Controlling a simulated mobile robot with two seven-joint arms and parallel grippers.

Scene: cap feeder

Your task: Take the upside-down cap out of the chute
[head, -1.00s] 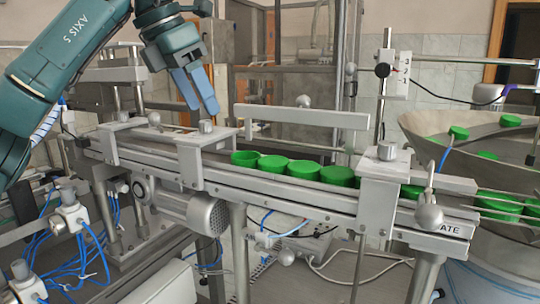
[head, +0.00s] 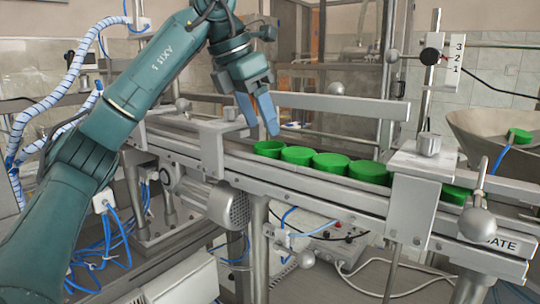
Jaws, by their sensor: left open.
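A row of green caps lies in the metal chute (head: 330,195). The leftmost cap (head: 268,149) shows a hollow, darker inside with its rim up, so it looks upside down. The caps to its right, including the adjacent cap (head: 298,155), show closed, flat tops. My left gripper (head: 262,127) is open and empty, its blue fingers pointing down just above and slightly left of the leftmost cap, apart from it. My right gripper is not in view.
A metal bridge with a knob (head: 428,150) spans the chute at the right, and another bridge (head: 222,135) stands left of the caps. A long rail (head: 340,106) runs behind the chute. A feeder bowl (head: 490,130) with a cap stands at the right.

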